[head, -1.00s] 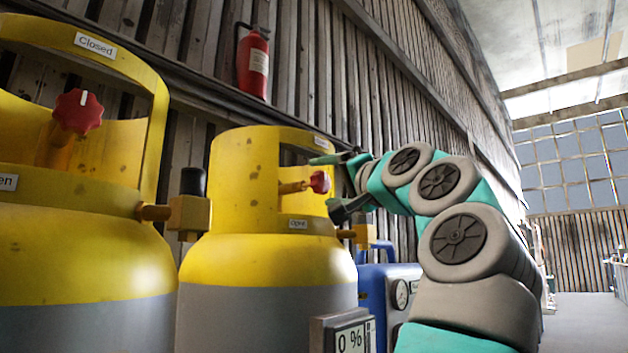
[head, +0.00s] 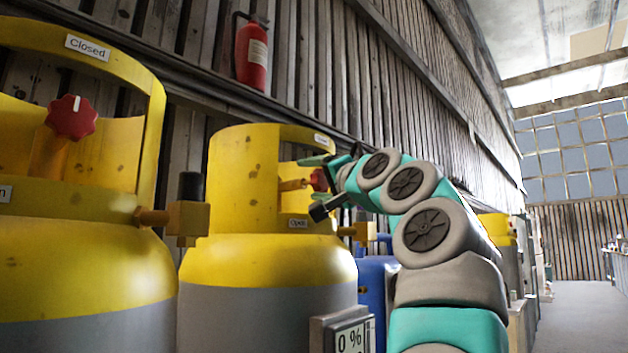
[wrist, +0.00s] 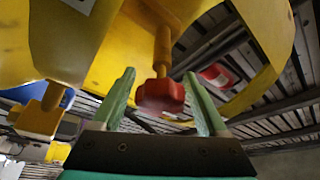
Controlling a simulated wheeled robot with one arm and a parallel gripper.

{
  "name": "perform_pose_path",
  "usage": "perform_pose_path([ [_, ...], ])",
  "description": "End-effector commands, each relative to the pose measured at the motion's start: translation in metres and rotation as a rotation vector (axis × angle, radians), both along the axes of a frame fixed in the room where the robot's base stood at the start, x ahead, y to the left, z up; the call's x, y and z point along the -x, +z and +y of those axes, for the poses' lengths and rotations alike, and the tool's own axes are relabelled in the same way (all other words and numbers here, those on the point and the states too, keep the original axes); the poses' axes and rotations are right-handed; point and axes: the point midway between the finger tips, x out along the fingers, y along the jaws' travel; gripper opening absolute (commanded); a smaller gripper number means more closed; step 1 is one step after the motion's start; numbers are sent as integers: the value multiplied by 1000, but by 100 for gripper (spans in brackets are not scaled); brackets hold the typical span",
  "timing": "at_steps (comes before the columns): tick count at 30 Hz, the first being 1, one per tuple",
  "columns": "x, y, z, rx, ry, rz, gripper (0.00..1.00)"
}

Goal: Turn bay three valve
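A yellow and grey gas cylinder (head: 268,270) stands mid-picture in the head view, with an "Open" label low and another label high on its collar. Its red valve knob (head: 319,180) sits on a yellow stem inside the collar opening. My gripper (head: 314,186) is at the knob, coming from the right. In the wrist view the red knob (wrist: 160,94) lies between the two green fingers of my gripper (wrist: 163,98). The fingers are open, with a gap to the knob on each side. No touch shows.
A nearer yellow cylinder (head: 80,260) with a red knob (head: 71,117) and a "Closed" label stands at the left. A "0 %" display (head: 345,335) is below the middle cylinder. A fire extinguisher (head: 252,55) hangs on the wall. A blue tank (head: 375,285) stands behind. Floor at far right is clear.

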Motion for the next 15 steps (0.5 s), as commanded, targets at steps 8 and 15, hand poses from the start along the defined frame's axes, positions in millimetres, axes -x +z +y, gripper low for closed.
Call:
perform_pose_path([
  [8,0,0,0,0,0,0,44],
  [15,0,0,0,0,0,0,17],
])
